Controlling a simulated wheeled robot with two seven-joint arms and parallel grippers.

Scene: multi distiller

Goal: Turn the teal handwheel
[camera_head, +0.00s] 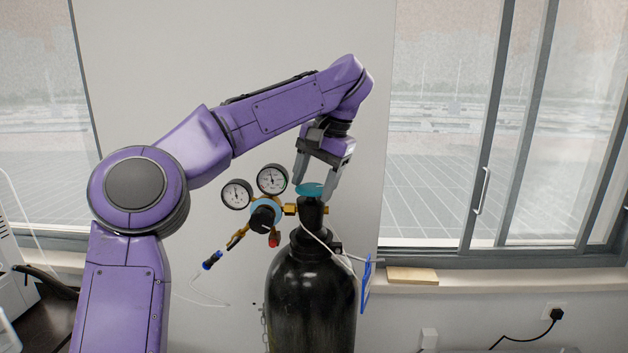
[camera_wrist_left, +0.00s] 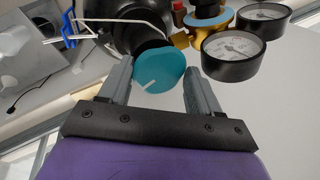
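The teal handwheel (camera_head: 310,189) sits on top of the black gas cylinder (camera_head: 310,300), at its valve neck. My left gripper (camera_head: 315,186) comes down from above with its fingers apart, one on each side of the handwheel. In the left wrist view, the handwheel (camera_wrist_left: 160,72) with a white mark on its face lies between the fingertips (camera_wrist_left: 157,70). A gap shows between it and the right-hand finger. The left-hand finger is close to the rim; whether it touches cannot be told. My right gripper is not in view.
Two round gauges (camera_head: 271,179) and a brass regulator (camera_head: 264,214) stick out left of the valve, close to the gripper. A white cable hangs at the neck. A blue-framed item (camera_head: 366,284) is at the cylinder's right. A windowsill with a wooden board (camera_head: 412,275) is farther right.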

